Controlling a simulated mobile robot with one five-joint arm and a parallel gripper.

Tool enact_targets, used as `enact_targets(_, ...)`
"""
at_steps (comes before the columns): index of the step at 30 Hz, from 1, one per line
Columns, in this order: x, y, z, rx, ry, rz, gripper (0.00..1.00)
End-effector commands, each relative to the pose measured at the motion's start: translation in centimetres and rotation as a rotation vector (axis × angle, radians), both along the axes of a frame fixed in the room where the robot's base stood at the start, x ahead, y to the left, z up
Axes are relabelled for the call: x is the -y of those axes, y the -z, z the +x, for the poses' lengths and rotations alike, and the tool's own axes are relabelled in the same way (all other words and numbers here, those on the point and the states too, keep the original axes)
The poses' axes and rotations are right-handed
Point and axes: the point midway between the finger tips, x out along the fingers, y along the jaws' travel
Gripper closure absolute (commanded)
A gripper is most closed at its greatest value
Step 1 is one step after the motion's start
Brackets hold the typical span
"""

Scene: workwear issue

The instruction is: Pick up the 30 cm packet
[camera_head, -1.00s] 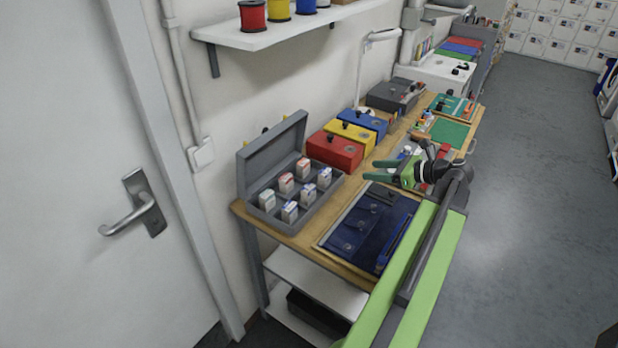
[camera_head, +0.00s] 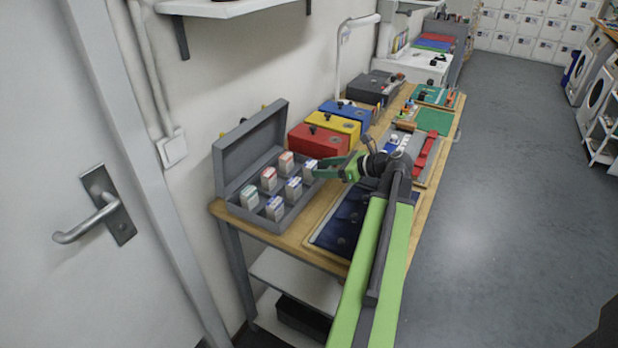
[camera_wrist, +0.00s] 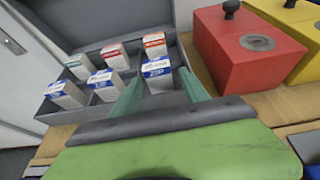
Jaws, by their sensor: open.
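Several small white packets stand upright in the open grey case. The near row has three with blue labels: one at the right end (camera_wrist: 157,74), one in the middle (camera_wrist: 104,86) and one at the left (camera_wrist: 65,95). The far row has an orange-marked packet (camera_wrist: 155,45), a red-marked one (camera_wrist: 114,56) and a green-marked one (camera_wrist: 77,67). The label print is too small to tell which is the 30 cm packet. My gripper (camera_head: 320,168) is open, its green fingers on either side of the right-end blue packet in the wrist view. Contact is not clear.
The grey case (camera_head: 300,206) has its lid raised at the back. Red (camera_head: 318,139), yellow (camera_head: 335,125) and blue boxes stand to its right. A dark blue garment (camera_head: 335,228) lies in front, partly behind my arm.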

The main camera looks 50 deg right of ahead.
Motion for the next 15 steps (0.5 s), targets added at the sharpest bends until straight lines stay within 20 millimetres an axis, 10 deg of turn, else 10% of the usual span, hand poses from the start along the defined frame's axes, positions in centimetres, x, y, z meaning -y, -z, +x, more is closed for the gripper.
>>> enact_targets(15, -1.5, 1.4, 4.2, 0.0, -0.004, 0.0, 0.47)
